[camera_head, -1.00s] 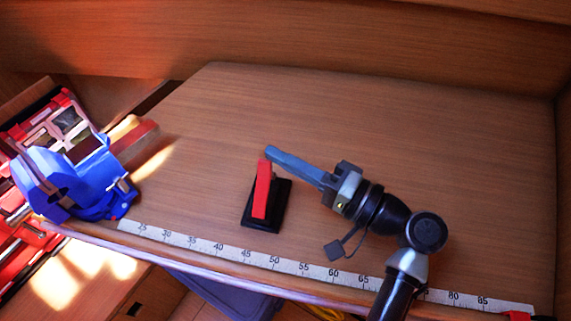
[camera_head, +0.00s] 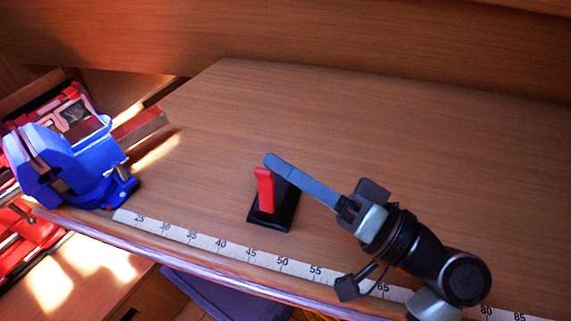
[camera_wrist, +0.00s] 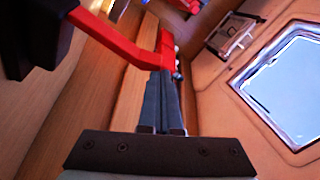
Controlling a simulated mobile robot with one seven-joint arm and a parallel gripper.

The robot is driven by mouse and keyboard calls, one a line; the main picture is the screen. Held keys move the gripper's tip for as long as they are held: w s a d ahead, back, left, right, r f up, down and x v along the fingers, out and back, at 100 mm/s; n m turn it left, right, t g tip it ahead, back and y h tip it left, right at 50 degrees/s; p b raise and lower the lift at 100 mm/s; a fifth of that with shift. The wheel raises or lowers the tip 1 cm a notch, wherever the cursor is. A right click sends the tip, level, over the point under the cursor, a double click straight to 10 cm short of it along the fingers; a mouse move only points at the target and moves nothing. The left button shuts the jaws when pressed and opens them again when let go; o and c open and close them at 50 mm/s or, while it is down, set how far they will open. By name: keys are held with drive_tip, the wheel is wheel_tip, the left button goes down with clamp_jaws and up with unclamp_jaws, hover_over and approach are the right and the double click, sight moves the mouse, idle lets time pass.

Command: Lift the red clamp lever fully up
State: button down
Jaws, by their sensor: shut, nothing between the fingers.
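The red clamp lever (camera_head: 265,192) stands on a small black base (camera_head: 270,222) on the wooden bench top. My gripper (camera_head: 270,160) is shut and empty, its grey-blue fingertips right by the lever's upper end. In the wrist view, the lever (camera_wrist: 115,42) runs as a bent red bar from a black block (camera_wrist: 35,35) at upper left to the tips of my gripper (camera_wrist: 166,74). Its bent end stands just beyond the fingertips; I cannot tell whether they touch. The lever's exact angle is hard to judge.
A blue vise (camera_head: 75,170) stands at the bench's left end, beside red tool trays (camera_head: 30,240). A white measuring strip (camera_head: 225,248) runs along the front edge. A wooden wall (camera_head: 350,40) closes the back. The bench behind the clamp is clear.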

drive_tip(key=b+v, duration=0.2)
drive_tip(key=v, duration=1)
drive_tip(key=shift+s+d+b, duration=0.3)
drive_tip(key=shift+s+b, duration=0.05)
